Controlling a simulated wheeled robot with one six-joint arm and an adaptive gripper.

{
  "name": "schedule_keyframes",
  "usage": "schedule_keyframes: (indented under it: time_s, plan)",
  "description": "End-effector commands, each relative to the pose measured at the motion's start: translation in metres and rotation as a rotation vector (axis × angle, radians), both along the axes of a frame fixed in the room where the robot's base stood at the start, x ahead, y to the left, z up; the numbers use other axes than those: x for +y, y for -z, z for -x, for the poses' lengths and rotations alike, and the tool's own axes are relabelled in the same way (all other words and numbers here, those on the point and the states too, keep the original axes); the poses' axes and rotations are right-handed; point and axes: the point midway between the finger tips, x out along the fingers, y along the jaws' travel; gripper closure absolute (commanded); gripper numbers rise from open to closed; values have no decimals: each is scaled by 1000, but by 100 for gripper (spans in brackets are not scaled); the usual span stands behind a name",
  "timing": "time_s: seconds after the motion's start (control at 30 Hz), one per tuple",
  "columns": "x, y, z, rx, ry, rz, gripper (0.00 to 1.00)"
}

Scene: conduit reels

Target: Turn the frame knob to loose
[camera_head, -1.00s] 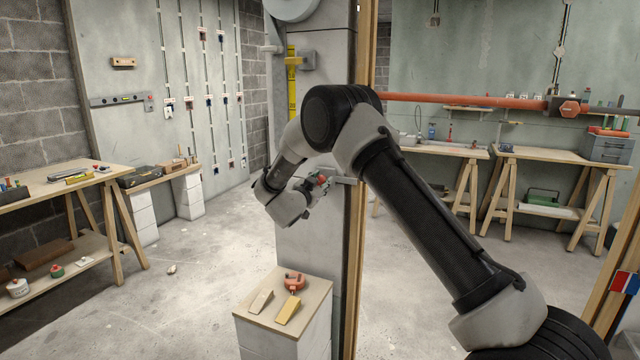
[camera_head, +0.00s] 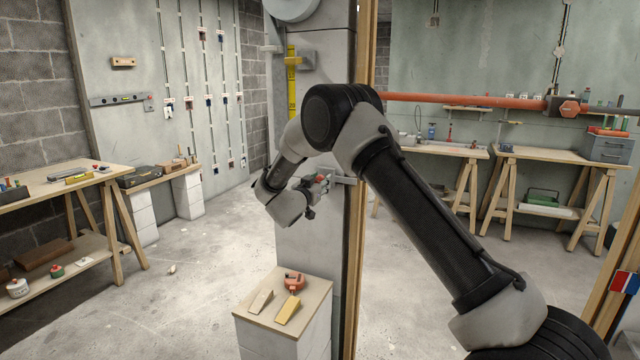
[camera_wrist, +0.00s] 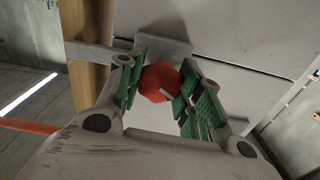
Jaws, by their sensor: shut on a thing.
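The frame knob is a red, faceted knob (camera_wrist: 160,82) with a pale pointer line on its face. It sits on a grey bracket (camera_wrist: 150,50) fixed to the grey column beside a wooden post. My gripper (camera_wrist: 158,88) is shut on the knob, with its green-padded fingers on either side of it in the wrist view. In the head view my gripper (camera_head: 316,186) is at the column, and only a small red part of the knob (camera_head: 321,178) shows. I cannot read any loose or tight marking.
A small stand (camera_head: 254,318) below my gripper bears a red clamp-like thing (camera_head: 294,281) and two wedges. A red horizontal bar (camera_head: 460,99) runs right from the wooden post (camera_head: 356,260). Workbenches stand left and at the back right.

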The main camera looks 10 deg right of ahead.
Motion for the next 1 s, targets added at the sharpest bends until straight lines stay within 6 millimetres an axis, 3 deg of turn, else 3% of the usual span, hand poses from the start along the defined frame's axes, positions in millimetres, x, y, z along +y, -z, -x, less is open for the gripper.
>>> schedule_keyframes:
  time_s: [0.07, 0.1, 0.2, 0.57, 0.67, 1.0]
  plan:
    - [1, 3, 1, 5, -1, -1, 88]
    - [1, 3, 1, 5, -1, -1, 57]
    - [1, 3, 1, 4, -1, -1, 42]
    - [3, 1, 3, 2, -1, -1, 42]
    - [11, 1, 14, 1, -2, -2, 42]
    - [53, 2, 74, 2, -3, 0, 42]
